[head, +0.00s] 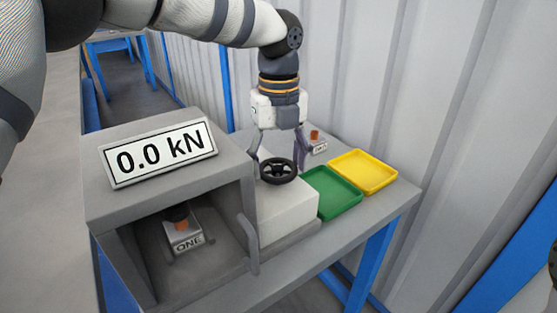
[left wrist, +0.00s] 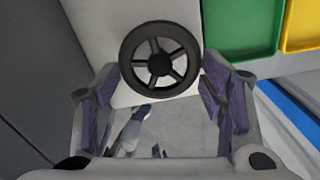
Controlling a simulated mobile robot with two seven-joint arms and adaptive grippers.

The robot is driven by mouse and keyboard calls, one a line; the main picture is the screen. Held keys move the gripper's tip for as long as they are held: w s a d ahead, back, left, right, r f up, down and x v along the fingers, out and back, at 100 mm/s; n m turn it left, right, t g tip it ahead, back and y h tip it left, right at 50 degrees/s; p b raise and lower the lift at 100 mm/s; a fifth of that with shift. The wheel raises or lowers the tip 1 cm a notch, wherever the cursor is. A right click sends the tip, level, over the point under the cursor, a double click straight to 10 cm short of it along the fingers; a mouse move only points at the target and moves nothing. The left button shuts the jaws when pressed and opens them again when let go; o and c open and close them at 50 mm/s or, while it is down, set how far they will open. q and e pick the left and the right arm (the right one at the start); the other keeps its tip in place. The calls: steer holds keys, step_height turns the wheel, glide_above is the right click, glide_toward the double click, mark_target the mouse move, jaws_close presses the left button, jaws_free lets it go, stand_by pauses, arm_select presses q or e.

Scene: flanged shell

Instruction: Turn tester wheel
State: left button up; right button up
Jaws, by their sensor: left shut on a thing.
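The tester wheel (head: 277,171) is black with several spokes and lies flat on top of a pale block (head: 285,214) beside the tester box. It also shows in the left wrist view (left wrist: 160,60). My left gripper (head: 278,163) points down over the wheel, one finger on each side, and is shut on its rim. The left wrist view shows both fingers (left wrist: 162,82) at the sides of the wheel. A sign (head: 160,153) on the tester reads "0.0 kN". A block marked "ONE" (head: 184,236) with an orange and dark top sits inside the open bay.
A green tray (head: 333,194) and a yellow tray (head: 363,172) stand right of the wheel. Another small labelled block (head: 318,143) with an orange top sits behind the gripper. A ribbed wall (head: 440,100) rises close behind the bench. An upright door or lever (head: 247,240) stands at the bay opening.

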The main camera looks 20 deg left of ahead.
arm_select(q)
steer(key=n, duration=0.2)
steer(key=shift+r+n+p, duration=0.1)
steer(key=shift+n+p, duration=0.2)
steer(key=shift+n, duration=0.1)
steer(key=n, duration=0.3)
steer(key=shift+w+d+n, duration=0.1)
steer(key=shift+w+n, duration=0.05)
steer(key=shift+n, duration=0.15)
steer(key=n, duration=0.3)
steer(key=shift+n+p, duration=0.3)
steer(key=shift+n, duration=0.1)
steer(key=n, duration=0.3)
steer(key=shift+w, duration=0.15)
steer(key=n, duration=0.4)
steer(key=shift+w+f, duration=0.1)
steer(key=shift+f, duration=0.1)
steer(key=n, duration=0.4)
steer(key=shift+n, duration=0.3)
steer(key=n, duration=0.3)
steer(key=shift+w+a+n, duration=0.1)
steer(key=shift+a+n, duration=0.1)
steer(key=shift+n, duration=1.7)
arm_select(e)
steer(key=shift+w+r+t, duration=0.4)
steer(key=shift+w+r, duration=0.6)
steer(key=shift+w, duration=0.05)
arm_select(q)
steer(key=shift+a+n, duration=0.1)
steer(key=shift+n, duration=0.2)
